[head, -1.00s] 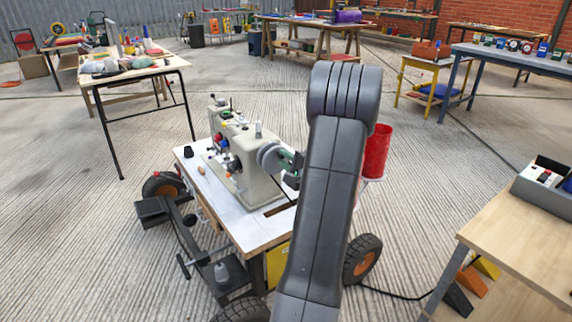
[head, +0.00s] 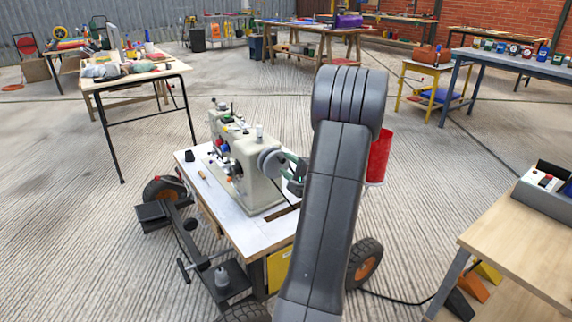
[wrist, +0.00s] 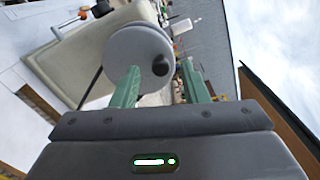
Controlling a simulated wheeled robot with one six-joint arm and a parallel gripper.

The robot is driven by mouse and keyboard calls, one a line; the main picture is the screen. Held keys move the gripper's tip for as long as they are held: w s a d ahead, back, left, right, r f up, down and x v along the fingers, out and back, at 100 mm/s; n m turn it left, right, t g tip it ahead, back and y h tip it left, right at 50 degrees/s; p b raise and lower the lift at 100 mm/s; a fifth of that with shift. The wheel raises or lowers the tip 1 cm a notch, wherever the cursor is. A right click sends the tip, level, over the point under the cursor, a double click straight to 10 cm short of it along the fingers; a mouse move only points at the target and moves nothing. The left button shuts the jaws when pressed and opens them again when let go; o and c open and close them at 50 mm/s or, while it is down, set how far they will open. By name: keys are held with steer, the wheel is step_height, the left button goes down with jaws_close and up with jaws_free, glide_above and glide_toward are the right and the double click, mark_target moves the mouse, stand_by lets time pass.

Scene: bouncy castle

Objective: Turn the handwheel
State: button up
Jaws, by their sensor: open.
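The handwheel (head: 270,162) is a grey round wheel on the right end of a cream sewing machine (head: 231,158), which stands on a small white-topped table (head: 252,228). In the wrist view the handwheel (wrist: 138,57) is a pale disc with a smaller hub, just beyond my fingertips. My gripper (wrist: 157,80) is open, its two green fingers apart, with the lower part of the wheel showing between and behind them. In the head view my gripper (head: 296,168) is beside the wheel, partly hidden by my arm. I cannot tell whether the fingers touch the wheel.
A red cylinder (head: 379,157) stands at the table's right side, partly behind my arm. A wooden table (head: 525,235) with a switch box (head: 548,183) is at the right.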

steer(key=p+v, duration=0.1)
steer(key=v, duration=1.1)
steer(key=shift+s, duration=0.1)
steer(key=b+x, duration=0.1)
steer(key=x, duration=1.1)
steer(key=shift+w+a, duration=0.15)
steer(key=shift+w, duration=0.15)
steer(key=shift+w+a, duration=0.25)
steer(key=shift+w, duration=0.2)
steer(key=shift+s, duration=0.1)
